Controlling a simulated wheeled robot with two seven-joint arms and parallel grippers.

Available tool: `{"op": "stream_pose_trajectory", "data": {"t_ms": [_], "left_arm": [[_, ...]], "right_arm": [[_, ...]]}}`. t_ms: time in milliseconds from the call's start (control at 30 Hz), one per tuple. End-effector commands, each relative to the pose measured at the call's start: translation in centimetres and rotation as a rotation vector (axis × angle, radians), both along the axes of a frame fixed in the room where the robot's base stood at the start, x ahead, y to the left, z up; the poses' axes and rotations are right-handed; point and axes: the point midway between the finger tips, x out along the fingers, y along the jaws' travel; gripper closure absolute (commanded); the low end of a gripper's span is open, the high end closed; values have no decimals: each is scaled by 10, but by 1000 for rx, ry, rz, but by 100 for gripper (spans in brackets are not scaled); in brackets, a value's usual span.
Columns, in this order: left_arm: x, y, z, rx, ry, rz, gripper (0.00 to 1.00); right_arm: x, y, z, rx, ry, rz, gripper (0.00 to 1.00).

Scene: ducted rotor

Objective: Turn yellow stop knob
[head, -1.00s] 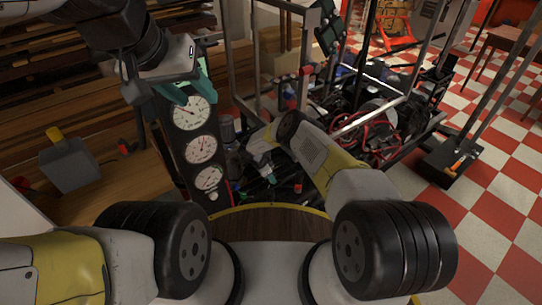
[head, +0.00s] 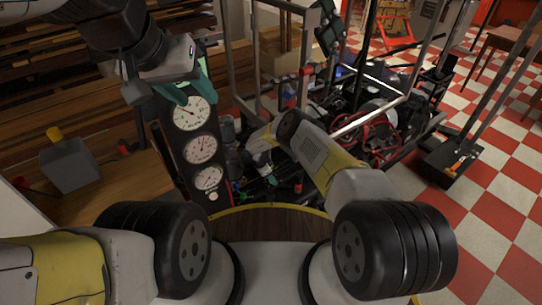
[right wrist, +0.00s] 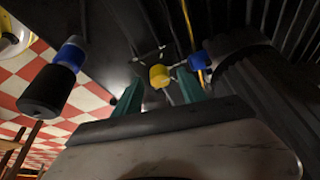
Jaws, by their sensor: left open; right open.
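A yellow knob (right wrist: 159,76) shows in the right wrist view, on a thin stem. My right gripper (right wrist: 160,84) is open, with one green finger on each side of the knob; whether either finger touches it I cannot tell. In the head view my right arm reaches down into the machinery, and its fingers are not clear there. My left gripper (head: 188,92) is open, with teal fingers over the top of the gauge panel (head: 187,150).
A blue knob (right wrist: 197,58) sits just right of the yellow knob. A black and blue cylinder (right wrist: 55,78) hangs at the left of the right wrist view. Metal frame posts and red cables (head: 375,130) crowd the area right of my right arm.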

Motion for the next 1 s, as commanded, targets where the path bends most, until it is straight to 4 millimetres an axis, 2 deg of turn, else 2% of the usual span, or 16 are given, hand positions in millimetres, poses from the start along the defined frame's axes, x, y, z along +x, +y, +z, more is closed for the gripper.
{"op": "stream_pose_trajectory", "data": {"t_ms": [300, 433, 600, 1000], "left_arm": [[0, 0, 0, 0, 0, 0, 55], [0, 0, 0, 0, 0, 0, 55], [0, 0, 0, 0, 0, 0, 55], [0, 0, 0, 0, 0, 0, 55]], "right_arm": [[-7, 18, 48, 1, -1, 2, 51], [-10, 23, 62, -1, -1, 0, 51], [-12, 26, 68, 0, 0, 0, 51], [-12, 26, 68, 0, 0, 0, 51]]}}
